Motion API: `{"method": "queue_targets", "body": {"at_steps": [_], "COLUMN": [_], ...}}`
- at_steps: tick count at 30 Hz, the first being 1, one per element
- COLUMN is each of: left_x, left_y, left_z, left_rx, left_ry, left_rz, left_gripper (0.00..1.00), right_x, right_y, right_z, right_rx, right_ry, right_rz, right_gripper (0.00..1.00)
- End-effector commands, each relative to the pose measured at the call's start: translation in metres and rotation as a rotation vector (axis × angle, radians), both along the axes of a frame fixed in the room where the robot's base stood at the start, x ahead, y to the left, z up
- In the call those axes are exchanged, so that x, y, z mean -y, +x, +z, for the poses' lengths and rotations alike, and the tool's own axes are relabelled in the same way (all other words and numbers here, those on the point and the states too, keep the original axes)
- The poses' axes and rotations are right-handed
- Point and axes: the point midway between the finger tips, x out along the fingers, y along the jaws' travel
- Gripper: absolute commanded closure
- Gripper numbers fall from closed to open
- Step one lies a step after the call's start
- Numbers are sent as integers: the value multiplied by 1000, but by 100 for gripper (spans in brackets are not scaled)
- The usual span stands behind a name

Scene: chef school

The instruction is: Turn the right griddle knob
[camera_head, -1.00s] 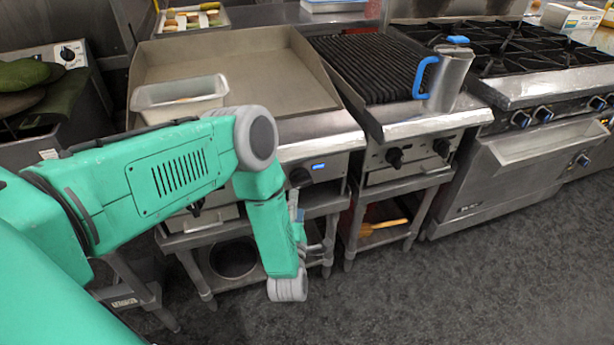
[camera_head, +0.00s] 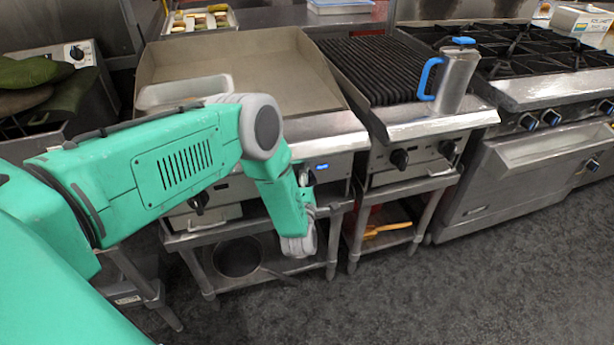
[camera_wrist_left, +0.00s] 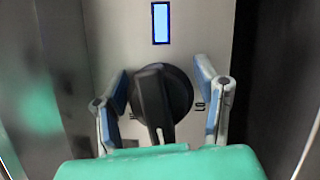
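The griddle (camera_head: 245,62) has a flat plate and a steel front panel with a small lit blue display (camera_head: 322,166). In the left wrist view, a black griddle knob (camera_wrist_left: 176,92) sits below that display, its grip bar pointing down and slightly right. My left gripper (camera_wrist_left: 161,78) is open, with one finger on each side of the knob; gaps show between the fingers and the knob. In the head view my left gripper (camera_head: 307,188) is at the right end of the griddle front and mostly covers this knob. The left griddle knob (camera_head: 199,201) shows under my forearm. My right gripper is out of view.
A ribbed grill (camera_head: 375,68) with its own black knobs (camera_head: 399,159) stands right of the griddle, and a blue-handled metal jug (camera_head: 456,77) stands on it. A burner range (camera_head: 515,50) is further right. A white container (camera_head: 180,91) is on the griddle.

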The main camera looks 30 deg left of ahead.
Motion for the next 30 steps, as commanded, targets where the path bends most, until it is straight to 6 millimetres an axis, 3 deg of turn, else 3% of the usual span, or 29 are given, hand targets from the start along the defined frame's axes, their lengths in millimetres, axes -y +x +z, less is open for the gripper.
{"method": "queue_targets", "body": {"at_steps": [1, 2, 3, 17, 30], "left_x": [1, 1, 1, 0, 0], "left_y": [0, 0, 0, -1, -3], "left_z": [0, 0, -1, -4, -10], "left_rx": [0, -1, -1, -61, -339], "left_ry": [0, 0, -2, 42, 273], "left_rz": [0, -1, -1, -4, -6], "left_gripper": [65, 76, 80, 80, 80], "right_x": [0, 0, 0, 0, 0], "right_y": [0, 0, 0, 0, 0], "right_z": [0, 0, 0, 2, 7], "right_rx": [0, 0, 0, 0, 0], "right_ry": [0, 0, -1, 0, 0], "right_rz": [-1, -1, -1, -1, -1], "right_gripper": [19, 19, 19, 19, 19]}}
